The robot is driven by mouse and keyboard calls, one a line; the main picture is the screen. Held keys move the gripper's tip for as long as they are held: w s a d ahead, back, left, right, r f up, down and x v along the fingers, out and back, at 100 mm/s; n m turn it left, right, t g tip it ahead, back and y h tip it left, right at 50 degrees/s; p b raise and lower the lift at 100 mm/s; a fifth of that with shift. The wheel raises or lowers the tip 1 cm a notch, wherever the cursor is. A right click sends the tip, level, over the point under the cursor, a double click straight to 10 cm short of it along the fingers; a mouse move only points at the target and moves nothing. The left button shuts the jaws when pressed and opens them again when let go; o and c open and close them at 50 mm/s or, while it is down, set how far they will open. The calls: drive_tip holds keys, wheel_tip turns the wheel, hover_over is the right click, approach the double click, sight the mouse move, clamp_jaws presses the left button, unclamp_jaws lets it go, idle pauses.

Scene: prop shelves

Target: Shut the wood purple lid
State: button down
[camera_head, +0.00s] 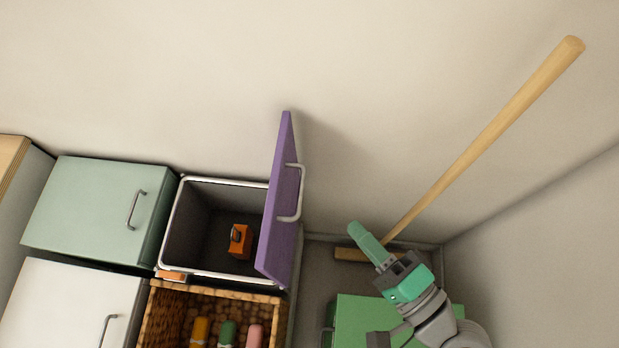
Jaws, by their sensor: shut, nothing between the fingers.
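The purple lid (280,200) stands open at the right side of a dark grey box with a pale rim (225,181). It is swung up and a pale bar handle (297,193) sits on its right-hand face. Inside the open box is a small orange object (240,241). My gripper (357,232) is to the right of the lid, apart from it, with its green fingers together and empty.
A green-grey box (95,210) and a white box (65,310) stand left. A wicker basket (165,310) with several coloured items is below the open box. A wooden pole (490,140) leans behind my gripper. A green box (355,320) is beneath my arm.

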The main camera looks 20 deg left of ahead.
drive_tip(key=b, duration=0.2)
approach(281, 171)
drive_tip(key=w+a, duration=0.1)
drive_tip(key=w, duration=0.3)
drive_tip(key=a, duration=0.1)
drive_tip(key=s+a+b, duration=0.1)
drive_tip(key=a, duration=0.1)
drive_tip(key=shift+a, duration=0.25)
drive_tip(key=shift+a+r, duration=0.1)
drive_tip(key=shift+a, duration=0.1)
